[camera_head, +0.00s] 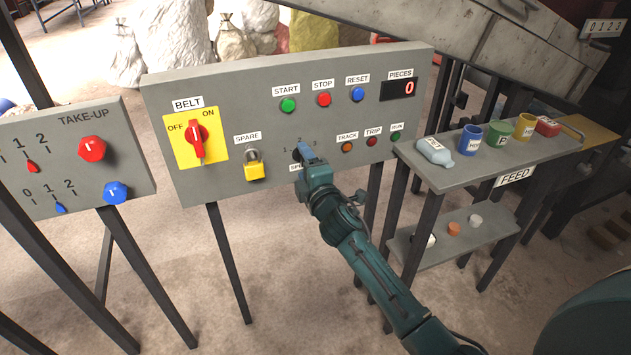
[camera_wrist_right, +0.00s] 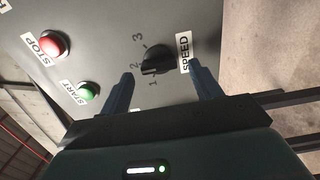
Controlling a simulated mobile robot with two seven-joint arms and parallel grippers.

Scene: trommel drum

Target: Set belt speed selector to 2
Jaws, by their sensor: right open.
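The belt speed selector is a small black knob (camera_wrist_right: 157,60) on the grey panel, with the marks 1, 2, 3 and a SPEED label (camera_wrist_right: 186,53). In the wrist view its bar lies roughly toward the 1 and 2 side; I cannot tell the exact mark. My right gripper (camera_wrist_right: 161,72) is open, with one finger on each side of the knob and no clear contact. In the head view the right gripper (camera_head: 305,153) covers most of the knob and part of its label. My left gripper is not in view.
The control panel (camera_head: 225,100) also carries the red BELT switch (camera_head: 197,135), a yellow padlock (camera_head: 254,168), START (camera_head: 288,105), STOP (camera_head: 324,99) and RESET (camera_head: 357,94) buttons, and several small lamps. The FEED shelf (camera_head: 470,176) with bottle and cups stands at the right.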

